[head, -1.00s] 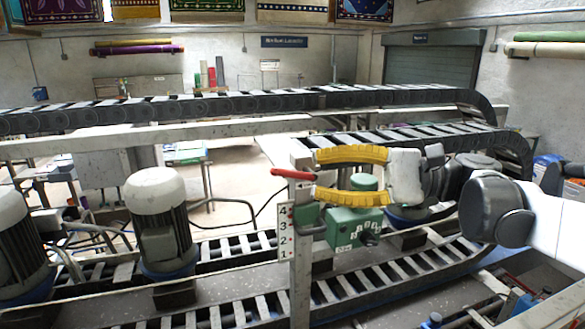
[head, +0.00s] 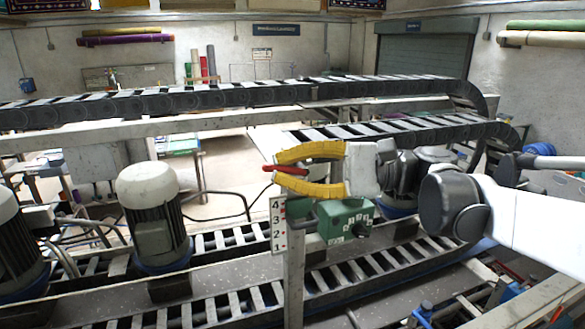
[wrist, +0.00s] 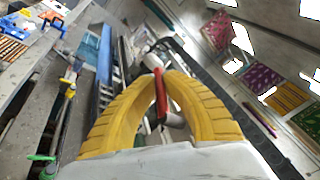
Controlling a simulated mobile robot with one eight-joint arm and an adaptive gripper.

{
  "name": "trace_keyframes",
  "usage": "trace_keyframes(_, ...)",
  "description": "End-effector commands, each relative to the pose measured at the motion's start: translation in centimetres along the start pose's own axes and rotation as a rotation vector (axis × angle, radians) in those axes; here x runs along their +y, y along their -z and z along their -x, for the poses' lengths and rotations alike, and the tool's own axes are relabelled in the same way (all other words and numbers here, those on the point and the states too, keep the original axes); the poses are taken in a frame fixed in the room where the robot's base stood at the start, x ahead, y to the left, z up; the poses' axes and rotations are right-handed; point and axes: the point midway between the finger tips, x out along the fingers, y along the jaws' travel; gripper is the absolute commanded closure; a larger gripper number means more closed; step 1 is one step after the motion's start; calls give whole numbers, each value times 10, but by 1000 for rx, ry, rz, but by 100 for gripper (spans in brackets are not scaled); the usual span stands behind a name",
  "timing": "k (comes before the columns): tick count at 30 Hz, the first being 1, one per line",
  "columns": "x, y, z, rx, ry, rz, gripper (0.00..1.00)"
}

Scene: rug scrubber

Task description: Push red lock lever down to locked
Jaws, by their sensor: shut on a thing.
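The red lock lever (head: 269,167) sticks out to the left near the top of a pale post with a 4-3-2-1 number plate (head: 278,225). It lies roughly level, and much of it is hidden by the fingers. My gripper (head: 277,168) has two curved yellow fingers, one above and one below the lever, with their tips closed on it. The wrist view shows the red lever (wrist: 161,95) between the yellow fingers of my gripper (wrist: 158,72). A green box (head: 345,220) with small knobs sits just below and right of the fingers.
White-capped motors (head: 148,187) stand on the left, apart from the gripper. A long roller conveyor (head: 200,100) runs behind, and slatted rails (head: 340,275) run below. Open air lies left of the lever, above the lower rails.

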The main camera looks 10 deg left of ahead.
Motion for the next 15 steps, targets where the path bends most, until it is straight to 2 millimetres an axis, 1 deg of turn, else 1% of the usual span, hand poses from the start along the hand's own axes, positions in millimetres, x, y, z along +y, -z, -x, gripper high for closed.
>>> trace_keyframes(5,-1,0,-1,21,-25,13,100)
trace_keyframes(12,7,4,-2,146,-190,103,100)
trace_keyframes(15,9,7,-2,169,-220,119,100)
